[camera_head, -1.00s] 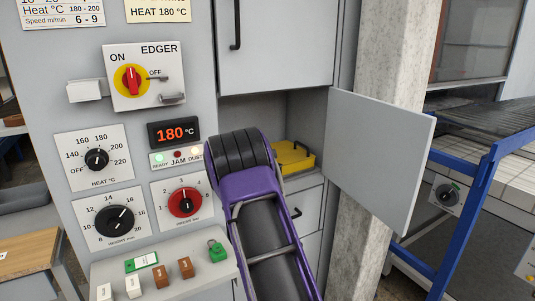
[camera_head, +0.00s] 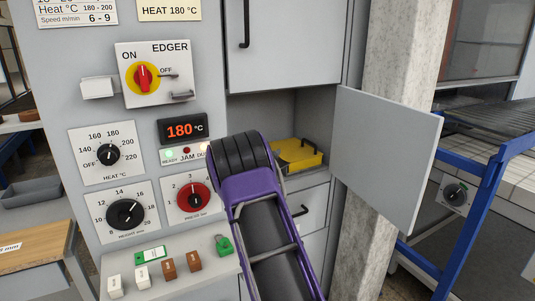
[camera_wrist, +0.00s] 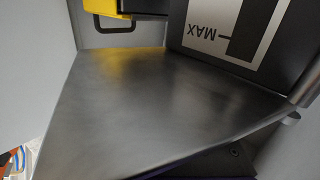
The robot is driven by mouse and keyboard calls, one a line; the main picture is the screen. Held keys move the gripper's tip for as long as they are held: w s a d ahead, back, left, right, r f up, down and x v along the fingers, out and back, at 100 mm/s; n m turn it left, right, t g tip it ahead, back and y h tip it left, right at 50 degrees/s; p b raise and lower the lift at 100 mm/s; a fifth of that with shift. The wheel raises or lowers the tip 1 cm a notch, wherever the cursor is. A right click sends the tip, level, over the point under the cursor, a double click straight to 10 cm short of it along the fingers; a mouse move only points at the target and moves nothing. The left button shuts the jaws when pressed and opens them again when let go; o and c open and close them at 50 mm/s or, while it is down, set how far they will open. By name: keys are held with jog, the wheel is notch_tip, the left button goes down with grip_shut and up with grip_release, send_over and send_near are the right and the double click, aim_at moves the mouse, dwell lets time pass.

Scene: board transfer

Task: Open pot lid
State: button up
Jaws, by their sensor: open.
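A yellow box-like unit (camera_head: 297,153) with a black handle on top sits inside the open compartment of the grey machine. In the wrist view a yellow part (camera_wrist: 92,7) and a dark loop handle (camera_wrist: 115,25) show at the top left. I cannot tell for certain which part is the pot lid. A broad dark grey metal surface (camera_wrist: 160,95) fills most of the wrist view. A dark panel with an upside-down MAX label (camera_wrist: 224,30) stands at the upper right. My purple arm reaches toward the compartment; my gripper's fingertips are not visible in either view.
An open grey door (camera_head: 388,155) stands to the right of the compartment, in front of a concrete pillar (camera_head: 385,60). The control panel with dials and a 180 °C display (camera_head: 183,129) is on the left. A blue frame (camera_head: 475,210) is at the right.

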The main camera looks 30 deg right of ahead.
jog(key=v, duration=1.7)
jog(key=shift+s, duration=0.25)
